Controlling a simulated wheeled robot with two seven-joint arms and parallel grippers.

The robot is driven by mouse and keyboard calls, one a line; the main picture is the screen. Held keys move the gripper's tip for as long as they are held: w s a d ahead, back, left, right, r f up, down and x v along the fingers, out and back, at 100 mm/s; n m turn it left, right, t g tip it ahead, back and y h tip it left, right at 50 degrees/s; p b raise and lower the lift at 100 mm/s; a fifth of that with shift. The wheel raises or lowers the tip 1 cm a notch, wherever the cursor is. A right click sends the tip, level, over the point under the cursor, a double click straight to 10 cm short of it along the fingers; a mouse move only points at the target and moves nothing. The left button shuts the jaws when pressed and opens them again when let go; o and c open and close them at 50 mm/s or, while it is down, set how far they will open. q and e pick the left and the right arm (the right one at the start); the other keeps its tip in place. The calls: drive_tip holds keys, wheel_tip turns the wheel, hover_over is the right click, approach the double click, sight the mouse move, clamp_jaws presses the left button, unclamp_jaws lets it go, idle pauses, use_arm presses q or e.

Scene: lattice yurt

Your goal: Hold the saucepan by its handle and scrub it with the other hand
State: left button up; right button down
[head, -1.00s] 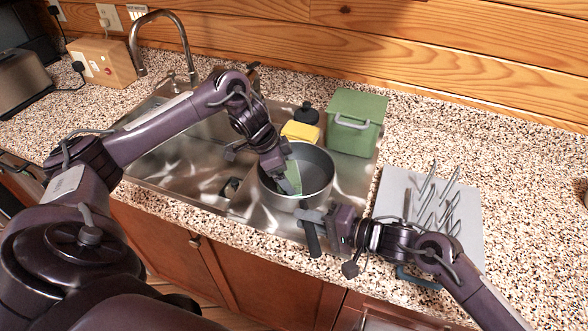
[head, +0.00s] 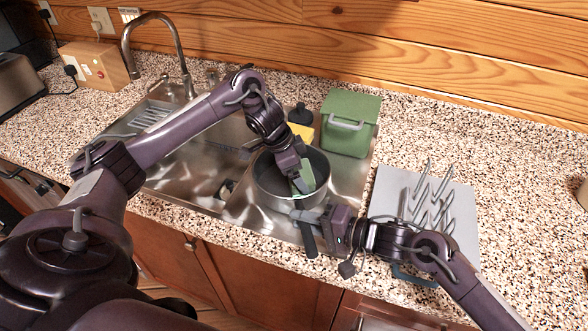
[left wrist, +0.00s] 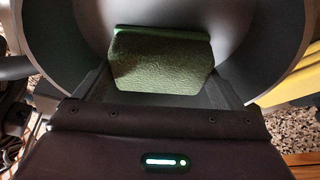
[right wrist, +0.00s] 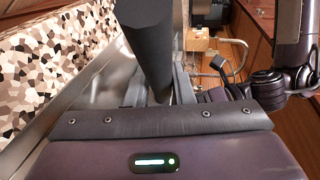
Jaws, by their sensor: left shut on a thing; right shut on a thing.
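The saucepan (head: 264,190) is a grey metal pan sitting upright over the right part of the sink, its dark handle (head: 308,240) pointing to the front edge. My right gripper (head: 310,217) is shut on the handle, which also fills the upper middle of the right wrist view (right wrist: 147,40). My left gripper (head: 298,184) is inside the pan, shut on a green scrubbing sponge (head: 306,176). The left wrist view shows the sponge (left wrist: 160,62) between the fingers, against the pan's inner surface (left wrist: 245,60). The exact contact is hidden.
Behind the pan are a yellow sponge (head: 301,132), a dark bottle (head: 301,114) and a green lidded bin (head: 349,125). A grey drying rack (head: 455,205) stands to the right. The steel tap (head: 155,22) rises behind the sink's left part.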

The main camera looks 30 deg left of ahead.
use_arm(q)
drive_tip(key=shift+s+a, duration=1.8)
drive_tip(key=shift+a, duration=0.05)
drive_tip(key=shift+w+d+f, duration=0.1)
drive_tip(key=shift+w+d, duration=1.65)
drive_tip(key=shift+d, duration=0.15)
use_arm(e)
drive_tip(key=shift+r, duration=0.1)
use_arm(q)
drive_tip(key=shift+s+a+f, duration=0.1)
drive_tip(key=shift+s+a, duration=0.55)
drive_tip(key=shift+a, duration=0.1)
drive_tip(key=shift+s+a, duration=1.15)
drive_tip(key=shift+a, duration=0.05)
drive_tip(key=shift+w+d+r, duration=0.2)
drive_tip(key=shift+w+d, duration=0.8)
drive_tip(key=shift+r, duration=0.15)
drive_tip(key=shift+r, duration=1.4)
drive_tip(key=shift+r, duration=0.1)
